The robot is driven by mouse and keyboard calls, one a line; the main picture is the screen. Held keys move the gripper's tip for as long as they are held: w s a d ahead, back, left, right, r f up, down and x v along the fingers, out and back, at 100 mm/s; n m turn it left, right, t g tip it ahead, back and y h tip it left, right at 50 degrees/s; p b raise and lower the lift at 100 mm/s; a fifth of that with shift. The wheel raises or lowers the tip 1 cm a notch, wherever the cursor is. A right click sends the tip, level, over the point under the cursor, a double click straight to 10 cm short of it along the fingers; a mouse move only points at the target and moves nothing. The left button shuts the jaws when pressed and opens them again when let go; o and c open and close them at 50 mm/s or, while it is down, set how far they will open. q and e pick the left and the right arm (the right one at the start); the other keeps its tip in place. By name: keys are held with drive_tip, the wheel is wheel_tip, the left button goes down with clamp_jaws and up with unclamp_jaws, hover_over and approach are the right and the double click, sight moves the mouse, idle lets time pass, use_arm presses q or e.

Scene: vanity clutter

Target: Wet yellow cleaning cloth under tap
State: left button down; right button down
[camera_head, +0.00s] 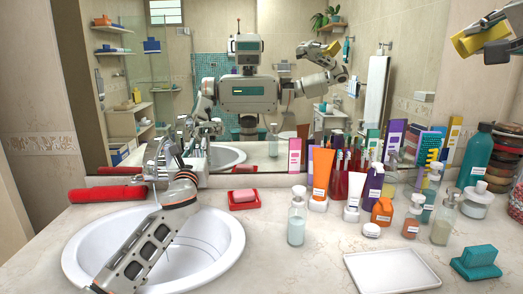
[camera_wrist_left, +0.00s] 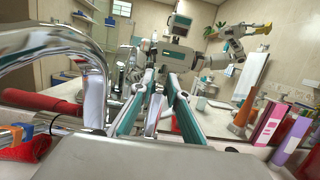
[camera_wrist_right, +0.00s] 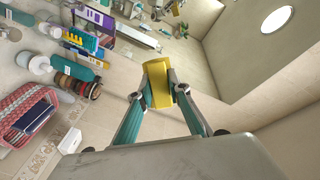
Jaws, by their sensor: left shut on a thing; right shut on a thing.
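The yellow cleaning cloth (camera_head: 478,38) is a block-like yellow piece held high at the upper right, well away from the sink. My right gripper (camera_head: 492,42) is shut on it; in the right wrist view the cloth (camera_wrist_right: 158,84) sits between the fingertips. The chrome tap (camera_wrist_left: 75,50) stands behind the white sink (camera_head: 228,238). My left arm reaches across the basin, and my left gripper (camera_wrist_left: 156,100) is at the tap, shut on what looks like its chrome lever (camera_wrist_left: 154,112). The arm partly hides the tap in the head view.
Bottles, tubes and boxes crowd the counter's right half. A white tray (camera_head: 350,262) lies in front. A mirror (camera_head: 225,75) covers the back wall.

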use_arm(q)
drive_tip(key=shift+s+r, duration=0.1)
drive_tip(key=shift+r, duration=0.05)
drive_tip(key=c, duration=1.9)
unclamp_jaws()
wheel_tip(320, 180, up, 10)
drive_tip(key=shift+f, duration=0.1)
